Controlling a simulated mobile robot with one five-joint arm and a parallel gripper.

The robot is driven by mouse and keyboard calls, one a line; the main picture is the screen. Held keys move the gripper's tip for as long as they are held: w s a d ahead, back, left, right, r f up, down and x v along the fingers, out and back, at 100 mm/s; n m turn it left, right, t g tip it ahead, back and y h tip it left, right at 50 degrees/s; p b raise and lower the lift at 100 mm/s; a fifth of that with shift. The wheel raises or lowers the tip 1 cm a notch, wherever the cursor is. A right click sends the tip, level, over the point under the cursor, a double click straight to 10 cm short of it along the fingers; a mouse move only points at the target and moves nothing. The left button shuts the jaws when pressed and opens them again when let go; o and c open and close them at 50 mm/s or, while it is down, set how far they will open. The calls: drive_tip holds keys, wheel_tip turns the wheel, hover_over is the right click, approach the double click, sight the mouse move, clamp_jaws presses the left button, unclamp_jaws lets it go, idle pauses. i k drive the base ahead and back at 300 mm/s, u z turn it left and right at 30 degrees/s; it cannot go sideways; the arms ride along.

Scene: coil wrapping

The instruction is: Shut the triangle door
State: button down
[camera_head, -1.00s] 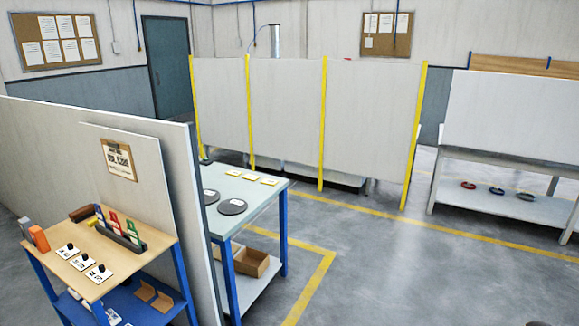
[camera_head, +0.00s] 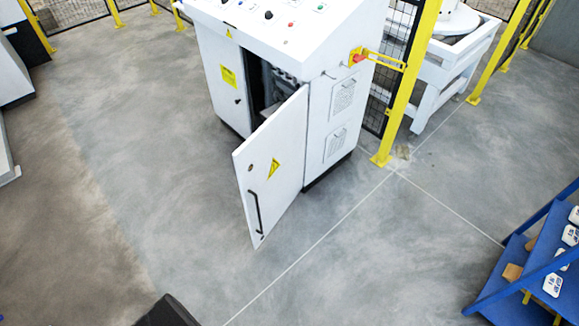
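A white control cabinet (camera_head: 228,75) stands at the upper middle of the head view. Its door (camera_head: 276,168) stands wide open towards me, hinged on the right side. The door has a yellow warning triangle (camera_head: 273,168) and a dark vertical handle (camera_head: 256,212). Dark inner parts show through the opening. The other front panel, on the left, is closed and has a yellow label (camera_head: 229,77). A dark rounded shape shows at the bottom edge, likely part of my own arm. My gripper is not in view.
A yellow fence post (camera_head: 408,80) stands right of the cabinet, with a white machine frame (camera_head: 447,80) behind it. A blue shelf rack (camera_head: 535,262) is at the lower right. The floor (camera_head: 150,200) in front and to the left is clear.

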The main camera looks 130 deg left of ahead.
sight(275, 152)
drive_tip(key=u, duration=1.25)
drive_tip(key=k, duration=0.15)
drive_tip(key=u, duration=2.7)
drive_tip(key=i, duration=1)
drive_tip(key=u, duration=0.4)
drive_tip(key=k, duration=0.65)
drive_tip(key=u, duration=1.95)
